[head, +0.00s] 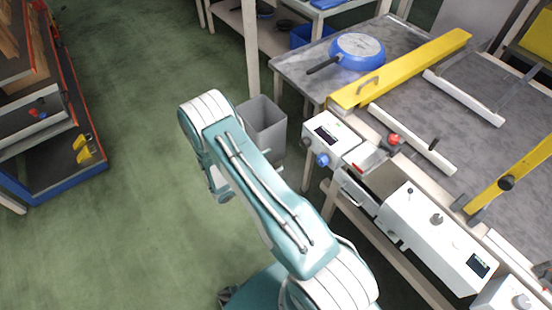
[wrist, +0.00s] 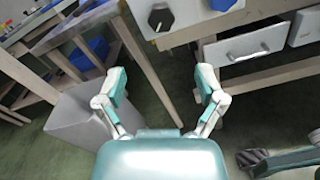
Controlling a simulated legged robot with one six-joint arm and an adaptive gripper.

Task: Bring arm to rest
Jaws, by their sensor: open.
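My arm is raised and folded in the lower middle of the head view, over the green floor. My gripper (wrist: 162,90) shows in the wrist view with its two fingers spread wide apart. Nothing is between the fingers. It points toward the floor and table legs beside the workbench. In the head view the gripper is mostly hidden behind my arm's far end.
A grey bin (head: 264,126) stands on the floor just beyond my arm. The workbench (head: 300,69) on the right carries a blue pan (head: 357,50), a yellow rail (head: 405,70) and white control boxes (head: 327,136). A tool rack (head: 62,150) stands at left. Green floor between is clear.

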